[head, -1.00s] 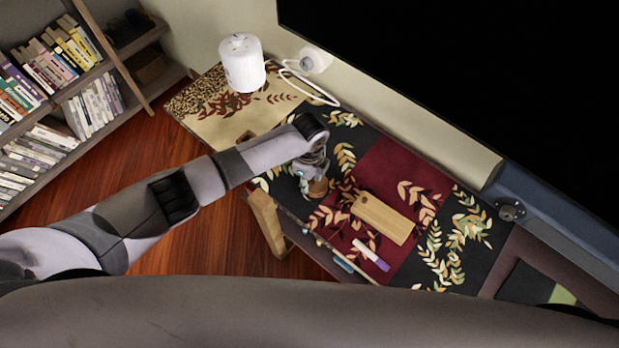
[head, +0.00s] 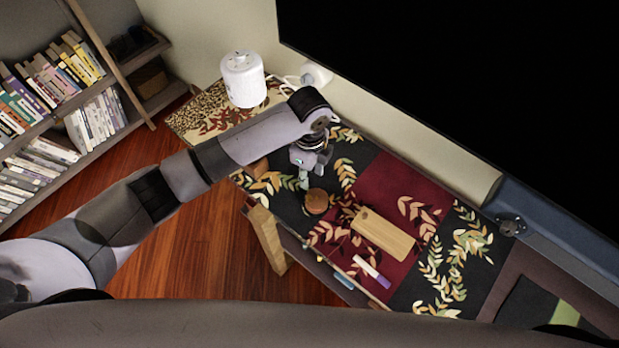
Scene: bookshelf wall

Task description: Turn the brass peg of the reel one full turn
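A small round brown thing (head: 317,201), which looks like the reel, stands on the dark leaf-patterned part of the table cover. Its brass peg is too small to make out. My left gripper (head: 304,180) points down just behind and left of the reel, seemingly apart from it. Its fingers are small and seen from above, so I cannot tell whether they are open or shut. My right gripper is out of view.
A wooden board (head: 383,234) and a white-and-purple marker (head: 371,271) lie right of the reel. A brown block (head: 257,167) sits left of my gripper. A white canister (head: 243,79) stands at the back left. A large black screen (head: 480,90) borders the table's back.

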